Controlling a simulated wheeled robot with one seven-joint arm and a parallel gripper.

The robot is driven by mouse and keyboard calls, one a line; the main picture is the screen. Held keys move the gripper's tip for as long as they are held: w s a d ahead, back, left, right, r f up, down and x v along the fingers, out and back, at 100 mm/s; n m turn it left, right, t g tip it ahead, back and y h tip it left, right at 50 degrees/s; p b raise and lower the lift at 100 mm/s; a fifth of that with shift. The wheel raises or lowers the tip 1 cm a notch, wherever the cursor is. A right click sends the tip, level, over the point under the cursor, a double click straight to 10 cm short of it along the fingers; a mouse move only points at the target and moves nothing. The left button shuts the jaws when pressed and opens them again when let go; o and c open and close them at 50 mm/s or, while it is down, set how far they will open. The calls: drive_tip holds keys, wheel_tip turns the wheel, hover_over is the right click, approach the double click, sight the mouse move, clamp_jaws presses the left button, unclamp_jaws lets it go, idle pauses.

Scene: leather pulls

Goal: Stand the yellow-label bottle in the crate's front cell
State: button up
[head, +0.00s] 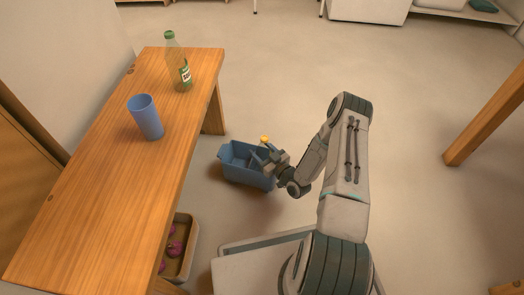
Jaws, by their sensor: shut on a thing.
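The blue crate (232,164) stands on the floor to the right of the wooden table. My gripper (266,153) is over the crate's right part, shut on the yellow-label bottle (264,139). Only a small yellow-orange end of the bottle shows above the jaws. Its label and lower part are hidden by the gripper, so I cannot tell its tilt or whether it touches the crate. A divider shows inside the crate, but the gripper covers part of the cells.
On the wooden table (110,170) stand a green bottle (178,65) with a pale label and a blue cup (146,117). A tan bin (190,232) with purple things sits on the floor beside the table. A wooden leg (485,115) stands at right. Floor behind the crate is clear.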

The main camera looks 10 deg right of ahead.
drive_tip(key=shift+f, duration=0.55)
drive_tip(key=o, duration=1.2)
